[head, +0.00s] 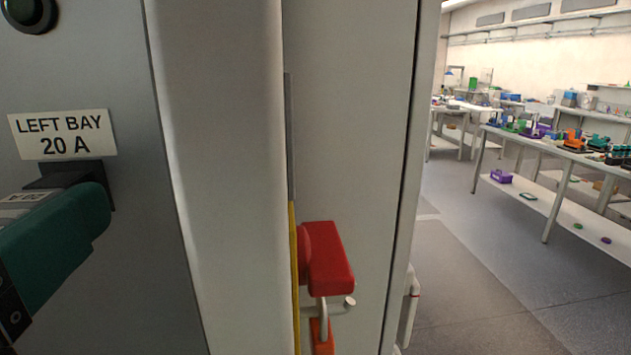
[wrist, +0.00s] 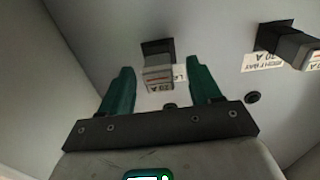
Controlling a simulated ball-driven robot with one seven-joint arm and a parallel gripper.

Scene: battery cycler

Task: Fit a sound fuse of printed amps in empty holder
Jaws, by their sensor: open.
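A grey panel carries a label (head: 60,134) reading "LEFT BAY 20 A". Below it is a black holder (head: 70,172), partly hidden by a teal finger. A grey-white fuse (wrist: 158,79) with an upside-down label that looks like 20 A is at this holder, which also shows in the wrist view (wrist: 157,47). The fuse appears seated, though its inner end is hidden. My gripper (wrist: 160,82) is open, with one teal finger on each side of the fuse and visible gaps. In the head view, only part of the gripper shows.
A second fuse (wrist: 298,43) sits in another holder (wrist: 270,36) at the wrist view's right. A red handle (head: 328,258) sticks out from the cabinet side. A round dark knob (head: 28,12) is at upper left. Workbenches (head: 570,155) stand beyond open floor at right.

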